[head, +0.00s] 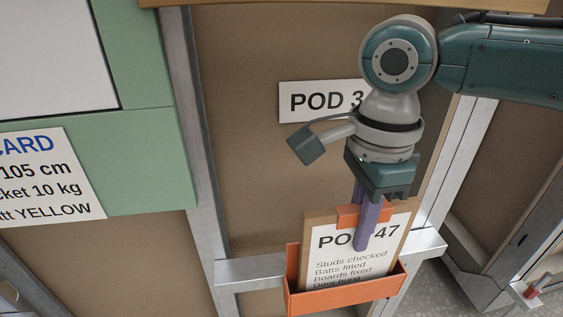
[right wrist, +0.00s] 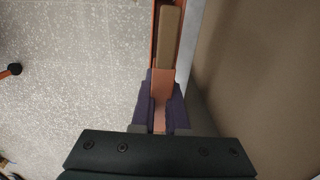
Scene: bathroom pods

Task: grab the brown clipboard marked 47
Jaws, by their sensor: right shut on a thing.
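The brown clipboard marked 47 (head: 308,228) stands upright, slightly tilted, in an orange holder (head: 345,291) on the pod's metal rail. It carries a white sheet and an orange clip (head: 348,215) at its top. My right gripper (head: 364,222) comes down from above and is shut on the clipboard at its clip, one purple finger in front of the sheet. In the right wrist view the purple fingers (right wrist: 161,108) close on the orange clip, with the brown board edge (right wrist: 171,38) beyond. The clipboard's lower part is hidden in the holder. My left gripper is not in view.
A brown door panel (head: 250,120) with a POD 3 sign (head: 310,100), partly hidden by my arm, stands behind. Metal posts (head: 195,130) frame it. A green panel with a card (head: 50,175) is at left. Speckled floor (right wrist: 70,90) lies below.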

